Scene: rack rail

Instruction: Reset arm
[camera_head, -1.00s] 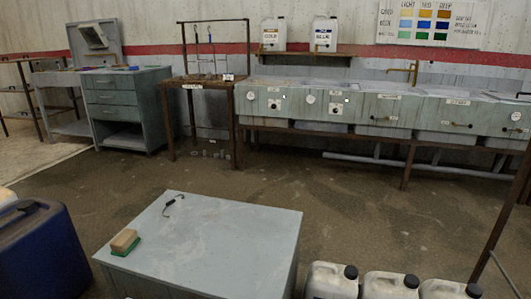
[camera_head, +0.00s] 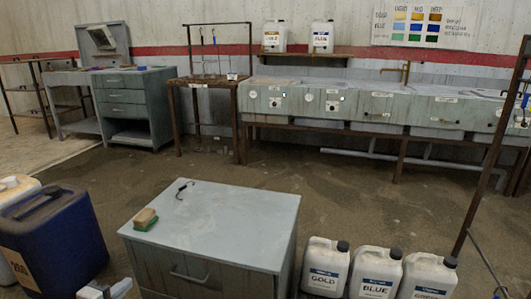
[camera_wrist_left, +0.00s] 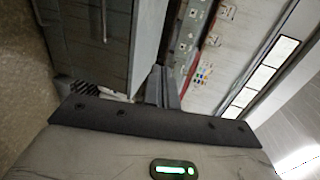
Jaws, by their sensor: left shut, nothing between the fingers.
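My left gripper (camera_head: 106,290) just enters the bottom edge of the head view, at the left, in front of the blue jerrycan and left of the grey cabinet. Only a small pale part of it shows there. In the left wrist view, its dark fingers (camera_wrist_left: 162,82) are together and empty, pointing away from the camera. No object touches them. My right gripper is not seen.
A grey cabinet (camera_head: 220,210) stands ahead, with a sponge (camera_head: 145,219) and a black hook (camera_head: 184,188) on top. A blue jerrycan (camera_head: 55,235) is at left. White GOLD (camera_head: 325,268) and BLUE (camera_head: 376,275) jugs stand at right. Open floor lies beyond.

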